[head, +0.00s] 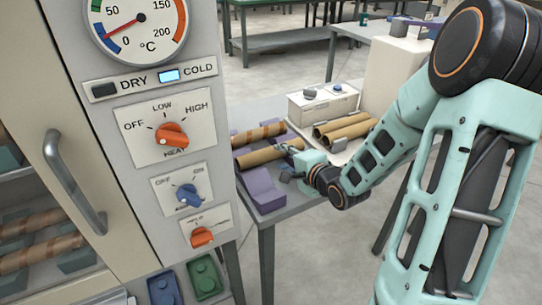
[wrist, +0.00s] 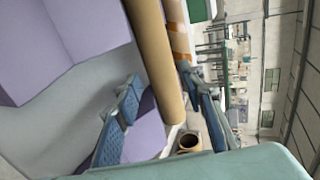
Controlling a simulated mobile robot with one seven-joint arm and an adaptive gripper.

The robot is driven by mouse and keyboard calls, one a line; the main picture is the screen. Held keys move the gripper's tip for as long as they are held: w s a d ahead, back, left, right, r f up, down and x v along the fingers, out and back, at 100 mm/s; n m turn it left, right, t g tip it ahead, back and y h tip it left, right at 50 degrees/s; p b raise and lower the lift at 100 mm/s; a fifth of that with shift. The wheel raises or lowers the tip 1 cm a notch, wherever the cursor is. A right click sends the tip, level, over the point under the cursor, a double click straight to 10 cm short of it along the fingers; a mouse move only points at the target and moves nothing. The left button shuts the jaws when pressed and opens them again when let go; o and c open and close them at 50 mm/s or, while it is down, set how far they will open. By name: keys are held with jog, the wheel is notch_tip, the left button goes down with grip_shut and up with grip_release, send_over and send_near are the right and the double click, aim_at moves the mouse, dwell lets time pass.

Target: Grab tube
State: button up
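Two cardboard tubes lie side by side on purple cradles on the grey table. The near one is a plain brown tube (head: 262,155); the far one is a tube with darker spiral bands (head: 258,134). My gripper (head: 288,153) is at the right end of the plain tube. In the wrist view the plain tube (wrist: 153,50) runs between my two spread fingers (wrist: 160,78), with small gaps seeming to remain beside it. The banded tube (wrist: 178,38) lies just beyond. The purple cradle (head: 262,190) stands at the near side.
A white tray (head: 352,143) with more brown tubes (head: 345,128) lies right of the cradles, before a white box (head: 322,103). A cabinet with a dial, knobs and a door handle (head: 75,180) fills the left. Tubes lie on its racks.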

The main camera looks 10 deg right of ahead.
aim_at(275, 154)
jog(key=b+x, duration=0.1)
jog(key=x, duration=0.4)
jog(key=shift+w+f, duration=0.1)
jog(key=shift+f, duration=0.1)
jog(key=c, duration=0.8)
jog(key=shift+r, duration=0.1)
